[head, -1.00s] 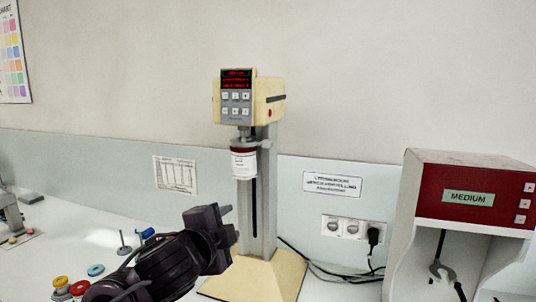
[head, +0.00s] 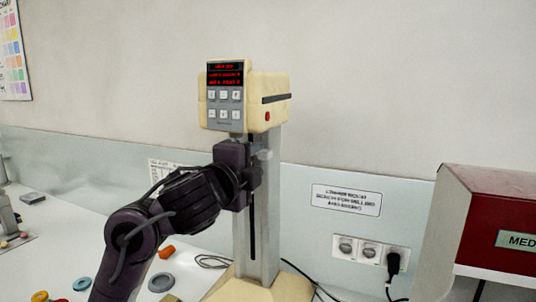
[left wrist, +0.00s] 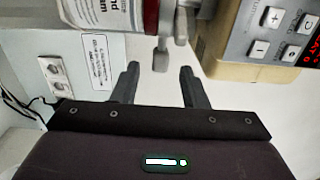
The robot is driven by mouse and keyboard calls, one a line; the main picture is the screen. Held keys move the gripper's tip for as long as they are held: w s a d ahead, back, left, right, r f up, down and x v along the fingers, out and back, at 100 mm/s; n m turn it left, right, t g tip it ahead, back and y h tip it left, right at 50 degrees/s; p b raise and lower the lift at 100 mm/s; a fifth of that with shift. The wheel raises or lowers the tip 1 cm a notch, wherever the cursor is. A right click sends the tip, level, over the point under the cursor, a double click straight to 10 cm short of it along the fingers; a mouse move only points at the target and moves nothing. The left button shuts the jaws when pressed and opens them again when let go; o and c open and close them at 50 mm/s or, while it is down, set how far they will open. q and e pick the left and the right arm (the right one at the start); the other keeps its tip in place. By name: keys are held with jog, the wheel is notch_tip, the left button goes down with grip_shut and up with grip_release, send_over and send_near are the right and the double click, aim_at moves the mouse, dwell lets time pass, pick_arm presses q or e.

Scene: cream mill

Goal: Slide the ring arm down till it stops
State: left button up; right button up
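The cream mill (head: 262,98) stands upright, with a red-lit display and a grey slotted column (head: 268,210). My left gripper (head: 252,176) is in front of the column, just below the mill's head, and hides the jar in the head view. In the left wrist view the open fingers (left wrist: 160,69) point at a small grey lever (left wrist: 161,57), seemingly part of the ring arm. The lever's end lies between the fingertips, with no clear contact. The labelled jar (left wrist: 98,14) with a dark red band is beside it. My right gripper is not in view.
A red-and-white machine (head: 497,222) stands at the right. Wall sockets (head: 370,250) with a black plug and cables are behind the mill's base (head: 292,289). Small coloured lids and an orange piece (head: 166,252) lie on the counter at the left.

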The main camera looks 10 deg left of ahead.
aim_at(262, 156)
pick_arm(q)
jog(key=shift+w+d+r, duration=0.1)
jog(key=shift+w, duration=0.5)
jog(key=shift+w+d+r, duration=0.1)
jog(key=shift+w, duration=0.5)
jog(key=shift+w+d+f+p, duration=0.1)
jog(key=shift+w+d+p, duration=0.1)
jog(key=shift+w, duration=0.4)
jog(key=shift+w+d+p, duration=0.1)
jog(key=shift+w+p, duration=0.1)
jog(key=shift+w, duration=0.65)
jog(key=shift+w+f, duration=0.1)
grip_shut()
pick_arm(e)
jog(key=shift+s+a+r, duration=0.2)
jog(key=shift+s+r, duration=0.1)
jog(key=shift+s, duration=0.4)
